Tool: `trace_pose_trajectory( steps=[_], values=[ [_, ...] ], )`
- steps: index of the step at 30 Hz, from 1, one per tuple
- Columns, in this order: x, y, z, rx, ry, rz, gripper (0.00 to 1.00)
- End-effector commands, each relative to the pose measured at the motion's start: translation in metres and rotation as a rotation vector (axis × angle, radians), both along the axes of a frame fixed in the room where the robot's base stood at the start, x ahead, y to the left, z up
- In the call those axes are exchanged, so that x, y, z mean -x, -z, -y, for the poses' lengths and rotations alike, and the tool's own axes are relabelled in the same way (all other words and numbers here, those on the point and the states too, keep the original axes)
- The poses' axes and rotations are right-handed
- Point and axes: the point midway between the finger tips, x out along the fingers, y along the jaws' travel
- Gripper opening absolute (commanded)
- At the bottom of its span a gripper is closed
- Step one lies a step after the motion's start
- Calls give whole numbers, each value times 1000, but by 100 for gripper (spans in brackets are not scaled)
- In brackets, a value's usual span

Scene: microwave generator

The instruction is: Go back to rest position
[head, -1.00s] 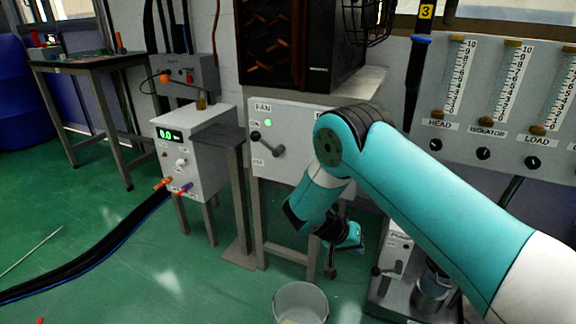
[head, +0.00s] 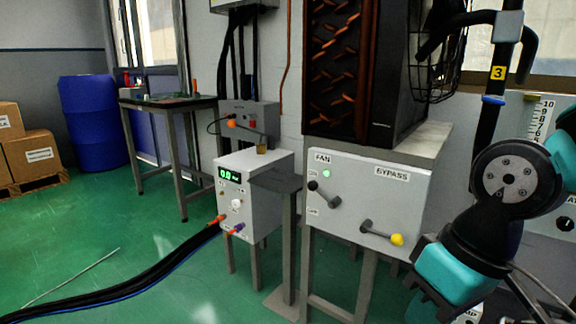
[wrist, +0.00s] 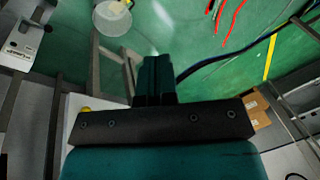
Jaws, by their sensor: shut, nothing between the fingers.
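My gripper (wrist: 153,80) shows in the wrist view as a pair of teal fingers closed together with nothing between them, beyond a dark bracket. It points over the green floor, apart from anything there. In the head view my teal and dark arm is folded at the right edge, and the fingers cannot be made out there. The fan and bypass box (head: 350,200) stands just left of my arm. It has a dark-handled fan lever (head: 324,194) and a yellow-knobbed bypass lever (head: 382,233).
A meter box (head: 232,188) with a lit display stands left of the fan box, thick black cables (head: 150,276) running from it across the floor. Behind are a work table (head: 165,104), a blue barrel (head: 92,120) and cartons (head: 28,150). A clear bucket (wrist: 114,14) shows in the wrist view.

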Motion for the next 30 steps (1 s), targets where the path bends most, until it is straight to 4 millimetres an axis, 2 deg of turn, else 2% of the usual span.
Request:
trace_pose_trajectory(
  steps=[3, 5, 6, 11, 16, 30],
  values=[
    [37, -12, -6, -59, -106, 27, 0],
    [52, -20, -8, -81, -151, 35, 0],
    [48, -38, -8, -77, -145, 30, 0],
    [47, -74, -8, -76, -141, 29, 0],
    [46, -123, -8, -76, -139, 28, 0],
    [46, -306, -8, -75, -138, 29, 0]
  ],
)
